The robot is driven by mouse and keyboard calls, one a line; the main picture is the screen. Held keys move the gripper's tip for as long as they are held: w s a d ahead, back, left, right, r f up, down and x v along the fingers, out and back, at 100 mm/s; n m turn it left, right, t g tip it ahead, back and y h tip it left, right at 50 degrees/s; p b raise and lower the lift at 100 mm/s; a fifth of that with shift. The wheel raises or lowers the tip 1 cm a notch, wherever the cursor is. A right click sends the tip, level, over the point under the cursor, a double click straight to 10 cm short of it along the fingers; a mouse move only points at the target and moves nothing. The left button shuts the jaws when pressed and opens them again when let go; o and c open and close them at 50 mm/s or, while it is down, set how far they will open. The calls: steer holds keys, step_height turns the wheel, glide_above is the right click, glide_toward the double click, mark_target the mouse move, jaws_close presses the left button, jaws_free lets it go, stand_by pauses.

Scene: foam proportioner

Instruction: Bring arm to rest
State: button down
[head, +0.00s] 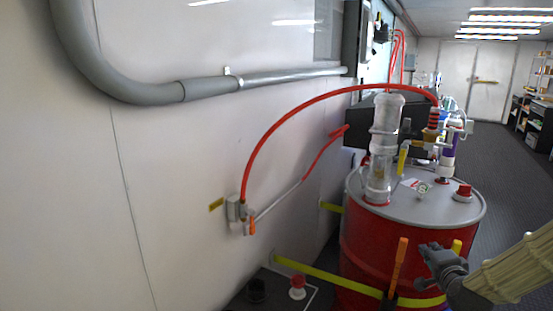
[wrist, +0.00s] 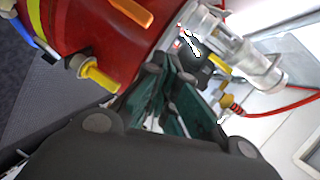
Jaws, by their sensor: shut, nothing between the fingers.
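My gripper (head: 430,255) is at the lower right in the head view, in front of the red drum (head: 375,240). My arm enters from the right edge. In the wrist view my gripper (wrist: 185,75) has its dark green finger pads close together, with nothing held between them. An orange handle (head: 399,262) stands upright just left of my gripper in the head view. The drum's side (wrist: 95,30) fills the upper left of the wrist view. I cannot tell the exact gap between my gripper and the drum.
The drum's grey lid carries a clear cylinder (head: 381,150) and other fittings. A red hose (head: 300,112) arches from the wall valve (head: 245,212) to the drum top. A yellow strap (head: 325,274) runs around the drum. Dark floor (head: 510,180) is open behind, at the right.

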steer(key=s+a+f+n+g+y, duration=0.1)
steer(key=s+a+f+n+g, duration=0.25)
steer(key=f, duration=0.55)
steer(key=s+a+f+n+g+y, duration=0.1)
steer(key=s+a+f+n, duration=0.2)
steer(key=s+a+f, duration=0.4)
steer(key=s+a+f+n+g+y, duration=0.1)
steer(key=s+a+f+n+g, duration=0.2)
steer(key=f, duration=0.7)
steer(key=s+a+f+n+g, duration=0.2)
steer(key=s+f, duration=0.3)
steer(key=s, duration=0.4)
steer(key=s+a+f+n+g, duration=0.2)
steer(key=s+f, duration=0.3)
steer(key=s, duration=0.4)
steer(key=s+a+f+n+g, duration=0.2)
steer(key=s+f+n+g, duration=0.1)
steer(key=s, duration=0.7)
steer(key=shift+a+f, duration=0.15)
steer(key=shift+f, duration=0.75)
